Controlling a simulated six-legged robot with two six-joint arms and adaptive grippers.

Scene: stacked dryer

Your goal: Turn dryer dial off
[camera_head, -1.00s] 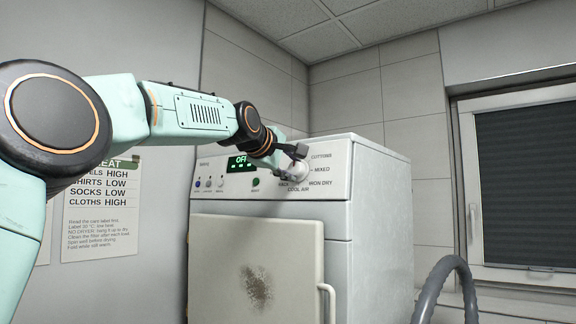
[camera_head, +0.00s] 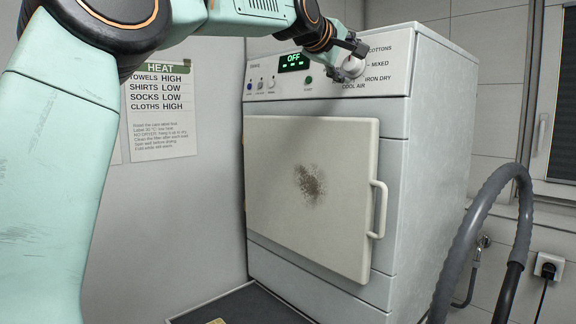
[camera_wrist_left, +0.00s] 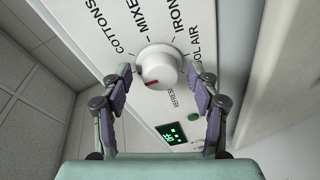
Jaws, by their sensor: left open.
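The white dryer (camera_head: 432,150) stands against the wall with its control panel at the top. The dial (camera_head: 354,66) is a white round knob with labels around it, among them COTTONS, MIXED, IRON DRY and COOL AIR. In the left wrist view the dial (camera_wrist_left: 158,68) has a red mark at its lower left. A green display (camera_head: 294,61) reads OFF. My left gripper (camera_head: 350,58) is at the dial. In the wrist view its two open fingers (camera_wrist_left: 160,82) stand on either side of the dial, apart from it. My right gripper is not in view.
The dryer door (camera_head: 312,190) is shut or nearly so, with a dark stain and a handle at right. A heat chart (camera_head: 160,110) hangs on the left wall. A grey hose (camera_head: 482,225) curves up at the right. A dark tray (camera_head: 240,306) lies below.

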